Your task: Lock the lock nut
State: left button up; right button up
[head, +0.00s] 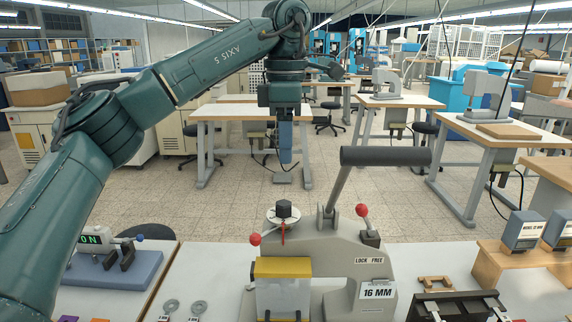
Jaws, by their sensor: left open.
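A grey press (340,265) stands on the table in front of me, with a long dark handle (386,156) raised to the right. A black lock nut with a red-balled lever (370,238) sits on its right shoulder, above a "LOCK FREE" label (368,260); the lever leans up and left. A black knob on a white dial (284,211) is at its left top, with a red pointer and another red ball (255,239). My left gripper (284,172) hangs above the dial, pointing down, open and empty, apart from the press. My right gripper is not in view.
A yellow-topped clear guard (283,267) fronts the press, and a "16 MM" card (377,290) is on its right. A blue fixture (115,270) is at left, metal rings (198,308) nearby. Wooden stands with grey blocks (524,230) are at right.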

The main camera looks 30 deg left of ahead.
aim_at(255, 238)
jog(key=k, duration=1)
